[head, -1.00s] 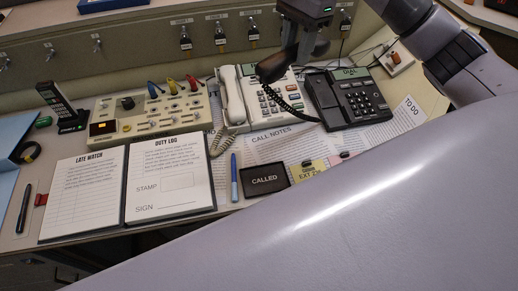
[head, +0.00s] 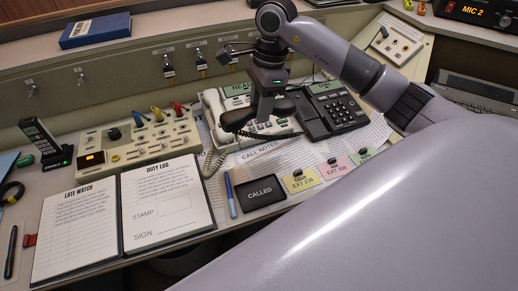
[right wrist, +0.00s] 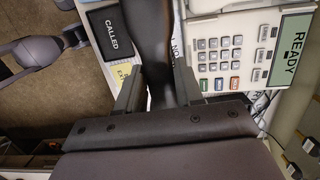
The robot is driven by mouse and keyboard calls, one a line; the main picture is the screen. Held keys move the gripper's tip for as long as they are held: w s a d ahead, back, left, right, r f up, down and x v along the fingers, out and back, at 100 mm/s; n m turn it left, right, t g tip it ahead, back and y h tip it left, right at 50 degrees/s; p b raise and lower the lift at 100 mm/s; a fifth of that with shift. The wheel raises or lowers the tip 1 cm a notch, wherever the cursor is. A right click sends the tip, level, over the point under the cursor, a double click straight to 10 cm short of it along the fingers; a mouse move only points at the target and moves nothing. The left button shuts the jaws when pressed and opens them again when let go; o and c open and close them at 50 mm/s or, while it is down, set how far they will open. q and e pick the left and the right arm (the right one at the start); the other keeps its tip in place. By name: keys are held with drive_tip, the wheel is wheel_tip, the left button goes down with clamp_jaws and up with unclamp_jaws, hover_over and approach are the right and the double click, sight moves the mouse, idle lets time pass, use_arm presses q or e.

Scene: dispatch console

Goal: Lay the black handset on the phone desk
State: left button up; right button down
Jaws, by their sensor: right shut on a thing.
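My right gripper (head: 266,120) is shut on the black handset (head: 238,120) and holds it above the desk, in front of the white phone in the head view. In the right wrist view the black handset (right wrist: 150,40) runs between the two fingers. Its coiled cord trails right towards the black phone (head: 330,108), whose cradle is empty. The phone desk (head: 222,185) carries both phones and papers. The white phone (head: 212,105), partly hidden by my gripper, shows its keypad in the right wrist view (right wrist: 222,62). A grey and black shape, seemingly my left arm, shows there at the left; its jaws are unclear.
A switch console (head: 140,140), an open log binder (head: 120,222), a blue pen (head: 230,195) and a black CALLED card (head: 262,191) lie on the desk. Coloured extension cards (head: 338,167) lie right of it. A cordless phone (head: 45,142) stands at the left.

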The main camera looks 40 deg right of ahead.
wheel_tip(320, 180, down, 14)
drive_tip(key=shift+r, duration=0.15)
idle(0.3)
drive_tip(key=shift+f, duration=0.25)
drive_tip(key=c, duration=0.7)
unclamp_jaws()
drive_tip(key=shift+c, duration=0.2)
drive_tip(key=shift+r, duration=0.1)
drive_tip(key=shift+r, duration=0.3)
drive_tip(key=r, duration=0.3)
drive_tip(key=d+r, duration=0.1)
drive_tip(key=r, duration=0.7)
drive_tip(key=shift+s+d+r, duration=0.15)
drive_tip(key=shift+s+d, duration=0.05)
drive_tip(key=shift+d, duration=0.2)
